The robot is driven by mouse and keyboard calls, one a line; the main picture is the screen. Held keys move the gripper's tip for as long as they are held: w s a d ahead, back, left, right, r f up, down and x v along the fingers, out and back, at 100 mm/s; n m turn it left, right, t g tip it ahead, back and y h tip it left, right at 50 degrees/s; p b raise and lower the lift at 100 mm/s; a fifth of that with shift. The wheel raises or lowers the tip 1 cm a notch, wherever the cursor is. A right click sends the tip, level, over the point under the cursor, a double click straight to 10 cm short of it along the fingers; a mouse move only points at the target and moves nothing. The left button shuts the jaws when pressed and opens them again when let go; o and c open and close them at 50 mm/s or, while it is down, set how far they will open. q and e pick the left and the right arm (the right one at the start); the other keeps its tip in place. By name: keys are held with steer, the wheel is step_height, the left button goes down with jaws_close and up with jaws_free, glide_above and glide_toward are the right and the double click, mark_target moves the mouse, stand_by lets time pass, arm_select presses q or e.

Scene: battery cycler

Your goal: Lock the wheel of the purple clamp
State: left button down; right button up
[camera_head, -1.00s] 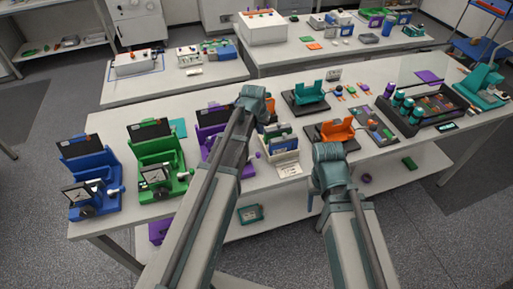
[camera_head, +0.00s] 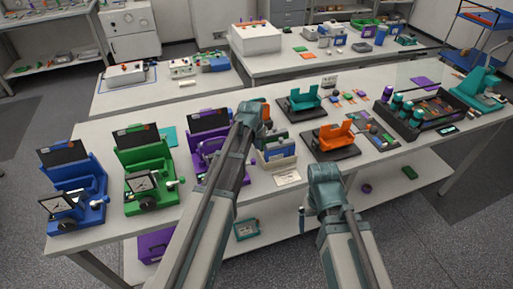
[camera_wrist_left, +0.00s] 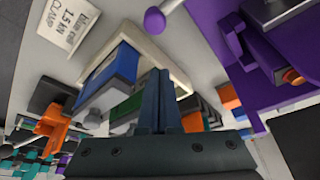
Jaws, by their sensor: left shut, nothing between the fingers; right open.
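The purple clamp (camera_head: 210,146) stands on the bench, third from the left, with a dark panel at its back. My left arm covers part of its front, and I cannot make out its wheel. In the left wrist view the purple clamp (camera_wrist_left: 240,45) fills the upper right, and a purple ball knob (camera_wrist_left: 154,20) shows at the top. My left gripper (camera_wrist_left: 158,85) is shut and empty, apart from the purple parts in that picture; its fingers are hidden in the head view. My right gripper (camera_head: 302,216) is open, low before the bench's front edge, mostly hidden by its arm.
A green clamp (camera_head: 150,175) and a blue clamp (camera_head: 75,190) stand to the left. A cell holder (camera_head: 278,157) and a label card (camera_wrist_left: 68,22) reading "Blue cell 1.5 kN CLAMP" are right of the purple clamp. An orange cradle (camera_head: 334,137) stands farther right.

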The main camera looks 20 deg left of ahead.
mark_target(247, 163)
arm_select(q)
steer(key=shift+s+f, duration=0.1)
steer(key=shift+f, duration=0.65)
steer(key=s, duration=0.3)
steer(key=shift+s+r, duration=0.25)
steer(key=shift+r, duration=0.05)
arm_select(e)
steer(key=shift+f, duration=0.5)
